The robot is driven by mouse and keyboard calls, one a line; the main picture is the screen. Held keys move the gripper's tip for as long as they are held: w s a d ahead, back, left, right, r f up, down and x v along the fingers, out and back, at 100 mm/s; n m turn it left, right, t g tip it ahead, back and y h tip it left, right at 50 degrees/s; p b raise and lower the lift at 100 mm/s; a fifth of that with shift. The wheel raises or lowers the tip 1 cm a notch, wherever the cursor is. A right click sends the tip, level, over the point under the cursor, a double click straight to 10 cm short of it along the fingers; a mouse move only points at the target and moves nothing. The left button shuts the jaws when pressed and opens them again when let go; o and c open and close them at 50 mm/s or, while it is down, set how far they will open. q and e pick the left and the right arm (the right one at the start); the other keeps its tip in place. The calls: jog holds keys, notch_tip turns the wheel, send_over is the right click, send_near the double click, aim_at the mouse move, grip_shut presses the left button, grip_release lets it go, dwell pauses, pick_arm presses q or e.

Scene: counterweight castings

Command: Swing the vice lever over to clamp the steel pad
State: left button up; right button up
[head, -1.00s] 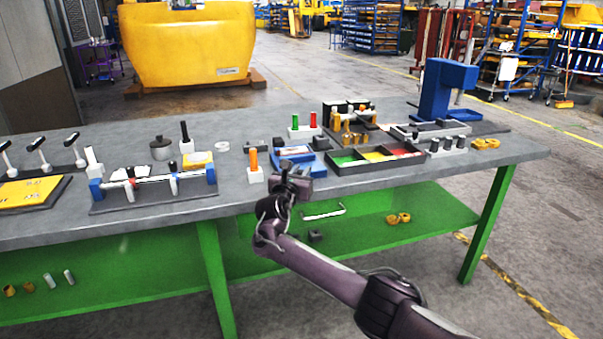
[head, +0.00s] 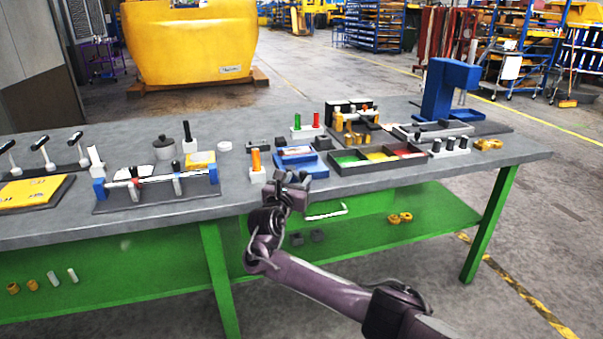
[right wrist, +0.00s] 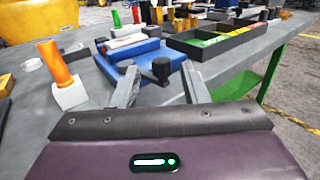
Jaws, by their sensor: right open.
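The blue vice (head: 312,164) sits near the bench's front edge, with pale pieces and a little red on top. The right wrist view shows the vice (right wrist: 146,58) just beyond my right gripper (right wrist: 160,74). A pale block on it (right wrist: 128,41) looks like the steel pad, but I cannot be sure. A black knob (right wrist: 161,68), seemingly the end of the vice lever, shows between the two spread fingers, with no clear contact. In the head view my right gripper (head: 291,179) is open at the bench edge and hides the vice's near side. My left gripper is not in view.
A white block with an orange peg (head: 256,165) stands close left of the gripper. A tray with green, yellow and red compartments (head: 345,168) lies to the right. A rail fixture with blue ends (head: 127,201) is further left. Bare bench top lies between the fixture and peg block.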

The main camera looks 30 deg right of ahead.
jog(key=v, duration=0.3)
dwell(0.5)
jog(key=s+f+m+g+y+p, duration=0.1)
jog(key=s+f+m+y, duration=0.3)
jog(key=f, duration=1.2)
jog(key=s+f+m+g+y+p, duration=0.15)
jog(key=s+f, duration=0.35)
jog(key=f, duration=1.1)
jog(key=s+a+f+m+g+y, duration=0.35)
jog(key=s+f+m, duration=0.35)
jog(key=s+f, duration=1.1)
jog(key=s+a+f+m+g+y, duration=0.1)
jog(key=s+a+f+m, duration=0.1)
jog(key=s, duration=0.9)
jog(key=s+a+f+m+g+y, duration=0.2)
jog(key=s+f+m, duration=0.3)
jog(key=s, duration=0.6)
jog(key=s+a+f+m+g+y+p, duration=0.1)
jog(key=s+a+f+m, duration=0.3)
jog(key=s, duration=0.7)
jog(key=shift+s+f+g+y, duration=0.3)
jog(key=shift+f+g, duration=0.1)
jog(key=shift+f, duration=0.1)
